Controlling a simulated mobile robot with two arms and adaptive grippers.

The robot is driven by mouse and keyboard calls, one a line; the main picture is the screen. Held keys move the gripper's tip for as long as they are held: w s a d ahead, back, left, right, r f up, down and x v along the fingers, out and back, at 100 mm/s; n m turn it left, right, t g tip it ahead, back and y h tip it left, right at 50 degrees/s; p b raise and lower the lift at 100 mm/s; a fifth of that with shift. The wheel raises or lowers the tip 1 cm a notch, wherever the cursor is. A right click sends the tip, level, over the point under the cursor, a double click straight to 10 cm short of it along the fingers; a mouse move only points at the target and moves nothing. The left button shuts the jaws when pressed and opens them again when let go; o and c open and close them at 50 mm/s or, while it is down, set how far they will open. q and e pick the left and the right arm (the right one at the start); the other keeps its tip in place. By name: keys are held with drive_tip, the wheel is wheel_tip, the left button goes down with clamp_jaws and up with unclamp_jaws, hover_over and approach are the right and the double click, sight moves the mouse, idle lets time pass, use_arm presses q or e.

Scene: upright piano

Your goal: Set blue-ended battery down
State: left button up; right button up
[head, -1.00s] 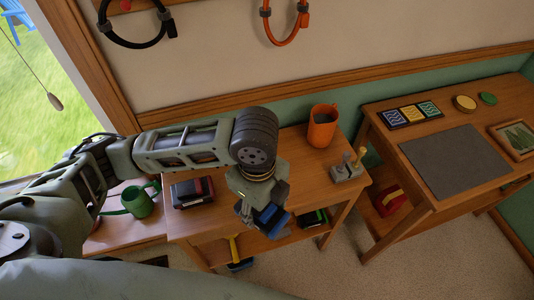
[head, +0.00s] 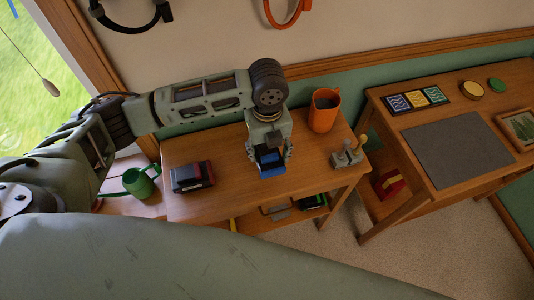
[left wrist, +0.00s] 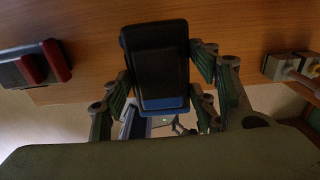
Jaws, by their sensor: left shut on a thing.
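My left gripper (head: 269,152) points down over the small wooden table (head: 225,200) and is shut on the blue-ended battery (head: 271,171). The battery is a dark block with a bright blue end, and the blue end faces the table's front edge. In the left wrist view the battery (left wrist: 157,62) sits between the jointed fingers (left wrist: 160,95). It is over or on the tabletop; I cannot tell whether its underside touches the wood. My right gripper is not in view.
A red-ended dark battery (head: 192,176) lies left on the tabletop. An orange mug (head: 324,110) and a grey block with levers (head: 347,155) stand to the right. A green-ended battery (head: 312,201) is on the lower shelf. Bare wood lies between the gripper and red-ended battery.

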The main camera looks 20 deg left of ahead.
sight(267, 156)
use_arm(q)
drive_tip(key=shift+w+a+f, duration=0.15)
drive_tip(key=shift+w+f, duration=0.1)
drive_tip(key=shift+w, duration=0.05)
drive_tip(key=shift+f+p, duration=0.3)
drive_tip(key=shift+f, duration=1.6)
drive_tip(key=shift+f, duration=0.15)
drive_tip(key=o, duration=1.6)
drive_tip(key=shift+c, duration=0.2)
wheel_tip(267, 156, up, 12)
drive_tip(key=shift+r+b, duration=0.2)
drive_tip(key=shift+b, duration=0.35)
